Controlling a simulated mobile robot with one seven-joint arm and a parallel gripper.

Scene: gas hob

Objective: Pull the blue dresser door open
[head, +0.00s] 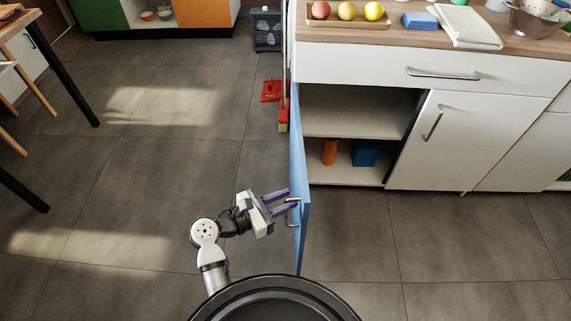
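The blue dresser door (298,168) stands swung out wide from the white dresser (350,62), seen almost edge-on. Its metal handle (293,213) is on the left face near the front edge. My gripper (284,201) is at the handle, left of the door, with its two purple-grey fingers pointing right. A gap shows between the fingers. Whether they touch the handle is too small to tell. The opened compartment shows a shelf, with an orange cylinder (329,152) and a blue box (366,153) at the bottom.
A white door (455,140) beside the open compartment is shut, below a drawer. The countertop holds a tray (345,23) of round fruits, a cloth (467,27) and a colander (535,20). A red dustpan (271,91) stands behind the blue door. The floor to the left is clear up to a table.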

